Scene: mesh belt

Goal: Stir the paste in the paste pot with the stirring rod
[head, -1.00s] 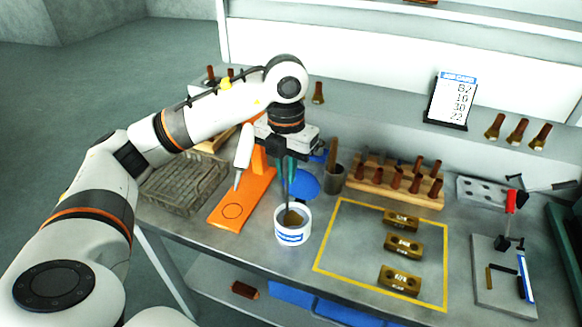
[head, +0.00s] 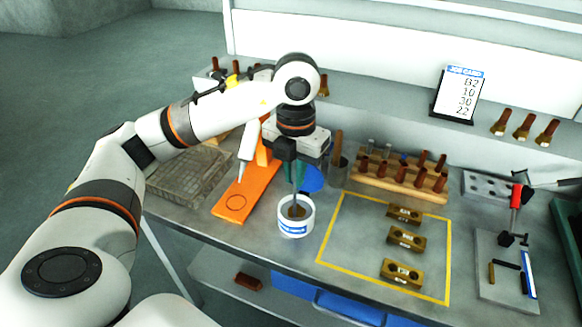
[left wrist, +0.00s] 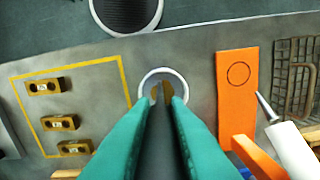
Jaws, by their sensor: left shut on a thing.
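The white paste pot (head: 296,228) with a blue label stands on the bench, left of the yellow outline. Brown paste (head: 297,212) shows inside it. My left gripper (head: 294,180) is above the pot, its green fingers shut on the grey stirring rod (head: 298,200), which points down into the pot. In the left wrist view the pot's rim (left wrist: 184,76) shows beyond the fingers (left wrist: 165,100). The fingers hide much of the rod there, and the rod's lower end cannot be made out. My right gripper is not in view.
An orange stand (head: 232,207) and a mesh tray (head: 180,180) are left of the pot. Brass blocks (head: 405,239) lie in the yellow outline, with a wooden rack (head: 400,187) behind.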

